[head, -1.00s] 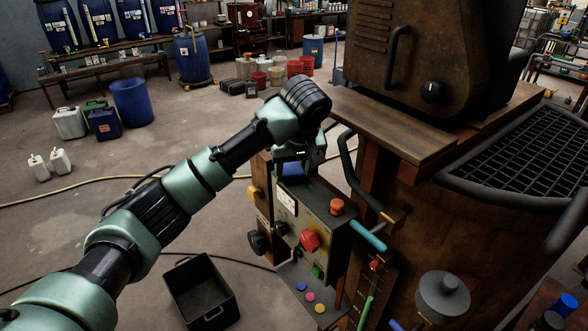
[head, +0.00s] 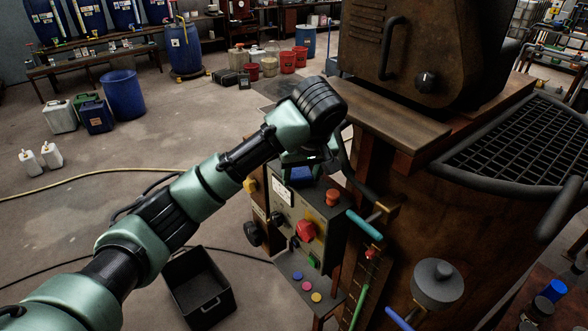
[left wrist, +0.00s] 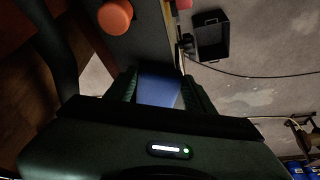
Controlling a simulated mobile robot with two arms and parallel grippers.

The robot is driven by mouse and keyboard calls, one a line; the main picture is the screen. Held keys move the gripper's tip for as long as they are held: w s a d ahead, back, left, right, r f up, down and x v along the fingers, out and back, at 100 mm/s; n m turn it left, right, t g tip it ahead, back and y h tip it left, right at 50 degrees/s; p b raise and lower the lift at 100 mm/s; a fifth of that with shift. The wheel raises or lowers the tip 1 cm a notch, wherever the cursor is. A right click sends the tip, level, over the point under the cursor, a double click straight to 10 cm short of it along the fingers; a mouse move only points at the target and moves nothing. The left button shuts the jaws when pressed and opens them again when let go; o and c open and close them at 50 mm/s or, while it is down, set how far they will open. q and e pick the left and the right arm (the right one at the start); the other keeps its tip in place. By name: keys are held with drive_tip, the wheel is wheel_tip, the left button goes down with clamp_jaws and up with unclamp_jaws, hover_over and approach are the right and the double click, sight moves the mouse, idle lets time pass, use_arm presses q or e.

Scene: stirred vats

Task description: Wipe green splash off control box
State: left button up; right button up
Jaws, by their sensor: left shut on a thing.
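The control box (head: 322,217) is a grey metal box on the vat's side, with an orange button (head: 333,197) on top and a red knob (head: 306,231) on its front. My left gripper (head: 302,171) points down at the box's top and is shut on a blue block-like thing (head: 301,176). In the left wrist view the blue thing (left wrist: 160,90) sits between the fingers, over the dark box top (left wrist: 143,48). I cannot tell whether it touches the top. No green splash shows clearly; the gripper may cover it. My right gripper is out of view.
The rusty vat (head: 390,230) stands close on the right, with a ledge (head: 395,125) and a bent handle beside the gripper. A teal bar (head: 364,226) sticks out right of the box. A black bin (head: 198,290) stands on the floor below. Open floor lies left.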

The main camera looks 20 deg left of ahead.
sight(313, 192)
use_arm(q)
drive_tip(key=shift+s+d+f, duration=0.1)
drive_tip(key=shift+s+d, duration=0.15)
drive_tip(key=shift+d, duration=0.45)
drive_tip(key=shift+s+d+f, duration=0.1)
drive_tip(key=shift+s+d, duration=0.15)
drive_tip(key=shift+d, duration=0.45)
drive_tip(key=shift+s+d, duration=0.5)
drive_tip(key=shift+s, duration=0.25)
